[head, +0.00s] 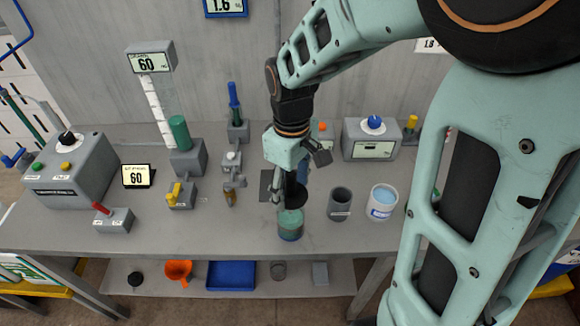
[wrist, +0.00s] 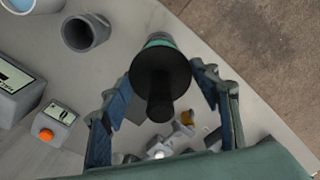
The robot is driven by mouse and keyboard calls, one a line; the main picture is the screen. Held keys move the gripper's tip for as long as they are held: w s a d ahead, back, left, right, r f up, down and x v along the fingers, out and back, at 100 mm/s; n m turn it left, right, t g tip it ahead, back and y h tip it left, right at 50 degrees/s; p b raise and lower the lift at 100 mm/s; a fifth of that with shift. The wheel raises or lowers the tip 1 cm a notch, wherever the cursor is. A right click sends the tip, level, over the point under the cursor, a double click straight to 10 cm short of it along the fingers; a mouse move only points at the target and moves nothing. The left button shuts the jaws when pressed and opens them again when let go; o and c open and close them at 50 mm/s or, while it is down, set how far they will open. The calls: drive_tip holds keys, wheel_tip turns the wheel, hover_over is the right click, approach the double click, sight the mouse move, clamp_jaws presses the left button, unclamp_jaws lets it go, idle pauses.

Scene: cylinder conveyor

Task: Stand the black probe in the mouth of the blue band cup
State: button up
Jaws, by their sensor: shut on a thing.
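The black probe (wrist: 160,78) is between the two fingers of my gripper (wrist: 164,82), its black rod toward the wrist camera and its wide black disc beyond. In the head view my gripper (head: 287,192) points down with the dark probe (head: 297,190) at its fingers. A teal-green cylinder (head: 290,226) is directly below, near the table's front; its rim shows behind the disc in the wrist view. I cannot tell whether probe and cylinder touch. The white cup with a blue band (head: 382,204) stands upright to the right, apart from my gripper; its edge shows in the wrist view (wrist: 38,6).
A grey cup (head: 340,205) stands between my gripper and the white cup. Grey instruments (head: 370,140) line the back. A control box (head: 72,170) and a red-handled switch (head: 114,219) stand left.

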sight(291, 200)
drive_tip(key=shift+f+b, duration=1.6)
drive_tip(key=shift+f, duration=0.7)
drive_tip(key=shift+f+b, duration=0.65)
drive_tip(key=shift+f, duration=0.25)
drive_tip(key=shift+f, duration=0.1)
drive_tip(key=o, duration=1.3)
